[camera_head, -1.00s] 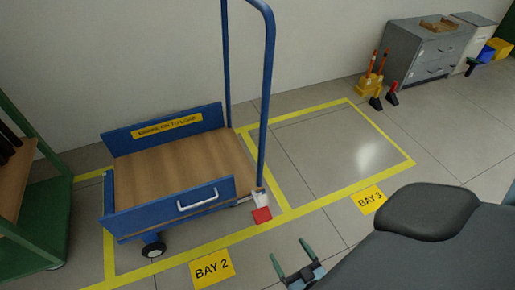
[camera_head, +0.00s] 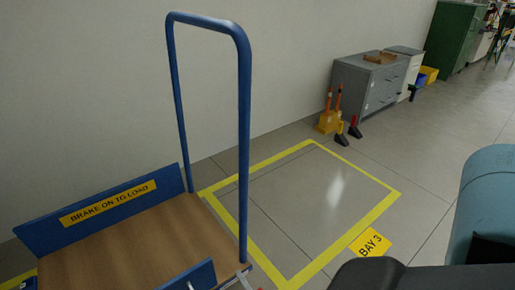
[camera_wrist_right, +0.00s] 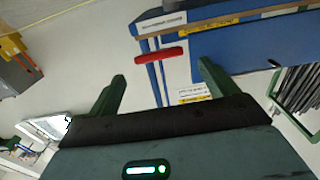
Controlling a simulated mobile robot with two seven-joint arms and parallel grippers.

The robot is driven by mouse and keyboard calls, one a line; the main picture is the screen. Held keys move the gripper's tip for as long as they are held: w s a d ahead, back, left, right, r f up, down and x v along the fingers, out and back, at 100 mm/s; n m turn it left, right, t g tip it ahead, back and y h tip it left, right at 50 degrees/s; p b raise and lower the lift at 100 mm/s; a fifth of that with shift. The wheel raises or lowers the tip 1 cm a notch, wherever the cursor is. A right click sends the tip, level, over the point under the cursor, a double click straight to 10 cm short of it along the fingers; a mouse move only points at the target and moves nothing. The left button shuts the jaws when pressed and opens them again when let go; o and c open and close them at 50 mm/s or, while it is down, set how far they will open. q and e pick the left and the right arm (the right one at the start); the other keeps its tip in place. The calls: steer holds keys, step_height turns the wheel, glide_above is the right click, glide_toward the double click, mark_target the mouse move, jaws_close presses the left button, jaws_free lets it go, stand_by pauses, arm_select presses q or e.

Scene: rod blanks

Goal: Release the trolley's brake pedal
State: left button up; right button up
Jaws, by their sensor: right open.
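The trolley (camera_head: 140,245) has a wooden deck, blue side boards and a tall blue handle; it stands at the lower left of the head view, partly cut off. Its blue frame (camera_wrist_right: 240,42) fills the upper right of the right wrist view. The red brake pedal (camera_wrist_right: 161,55) shows there as a short bar; it is out of the head view. I cannot tell whether it is pressed or raised. My right gripper (camera_wrist_right: 160,86) is open and empty, its green fingers apart. The pedal appears beyond the fingertips, between them, with no contact visible. My left gripper is in neither view.
The floor marked BAY 3 (camera_head: 370,244) is empty inside its yellow lines. A grey cabinet (camera_head: 362,85) and a yellow holder with orange-topped tools (camera_head: 328,121) stand along the wall. A rack of dark rods (camera_wrist_right: 298,92) shows at the right of the wrist view.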

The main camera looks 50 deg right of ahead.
steer(key=shift+b+x, duration=0.7)
steer(key=shift+x, duration=2.8)
steer(key=c, duration=1.4)
